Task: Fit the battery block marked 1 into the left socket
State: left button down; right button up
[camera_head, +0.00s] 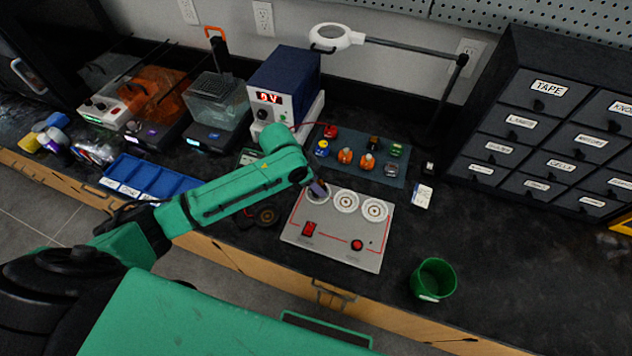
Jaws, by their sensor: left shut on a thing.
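My left arm comes in from the left, and its gripper (315,186) is at the upper left of a light grey panel (330,253). It is shut on a small purplish block (319,189), largely hidden by the gripper; no number is readable on it. The panel has three round white sockets in a row: the left socket (311,199), the middle one (346,201) and the right one (374,210). The block is over or at the left socket; I cannot tell whether it touches or sits in it. My right gripper is not in view.
A dark mat (388,183) behind the panel holds several small coloured parts. A green cup (433,280) stands at right front, and a blue tray (150,178) lies left. A power supply (285,85) and dark drawers (545,130) stand behind. The bench right of the cup is clear.

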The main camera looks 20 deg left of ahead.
pick_arm(q)
jog(key=shift+p, duration=0.45)
jog(key=shift+f+b, duration=0.35)
jog(key=shift+f, duration=0.2)
jog(key=c, duration=0.6)
grip_release()
jog(key=shift+o, duration=0.2)
